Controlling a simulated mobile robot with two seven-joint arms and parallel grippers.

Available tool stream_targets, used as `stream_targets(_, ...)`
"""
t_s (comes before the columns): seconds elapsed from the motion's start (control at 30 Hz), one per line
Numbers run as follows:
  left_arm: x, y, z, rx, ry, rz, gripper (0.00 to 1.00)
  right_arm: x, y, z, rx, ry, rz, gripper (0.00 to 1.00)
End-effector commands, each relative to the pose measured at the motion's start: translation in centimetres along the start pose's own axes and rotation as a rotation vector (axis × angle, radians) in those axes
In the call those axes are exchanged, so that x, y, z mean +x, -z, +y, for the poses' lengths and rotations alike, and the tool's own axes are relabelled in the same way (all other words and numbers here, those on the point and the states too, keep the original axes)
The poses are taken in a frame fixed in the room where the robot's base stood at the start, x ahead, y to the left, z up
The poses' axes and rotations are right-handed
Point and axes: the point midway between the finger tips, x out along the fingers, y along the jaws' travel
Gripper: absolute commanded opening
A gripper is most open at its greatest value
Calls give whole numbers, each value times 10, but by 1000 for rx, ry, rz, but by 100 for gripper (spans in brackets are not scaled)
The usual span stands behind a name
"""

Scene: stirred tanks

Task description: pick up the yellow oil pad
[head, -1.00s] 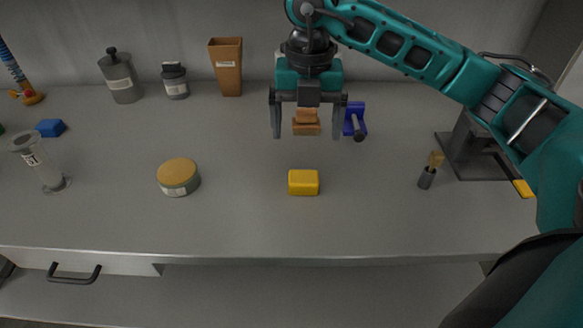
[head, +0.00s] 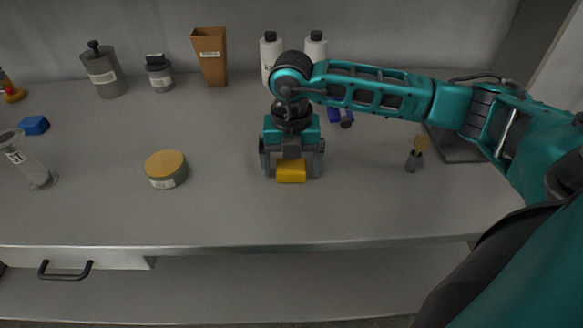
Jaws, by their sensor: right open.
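The gripper body hides the pad's upper back part. I cannot tell whether either finger touches it. My left gripper is not in view.
A round tub with a yellow lid (head: 166,169) stands left of the gripper. A small brush (head: 416,154) stands to the right. White bottles (head: 316,47) and a brown tapered container (head: 210,57) stand at the back. The bench front (head: 330,225) is clear.

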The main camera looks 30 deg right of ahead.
Motion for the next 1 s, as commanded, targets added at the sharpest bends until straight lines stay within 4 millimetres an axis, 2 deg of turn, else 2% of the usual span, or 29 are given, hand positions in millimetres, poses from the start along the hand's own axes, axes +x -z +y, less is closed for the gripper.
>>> stream_targets(0.2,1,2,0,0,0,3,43,0,0,0,0,0,0,92)
stream_targets(0.77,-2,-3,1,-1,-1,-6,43,0,0,0,0,0,0,39)
stream_targets(1.0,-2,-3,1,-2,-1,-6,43,-1,0,0,0,0,0,39)
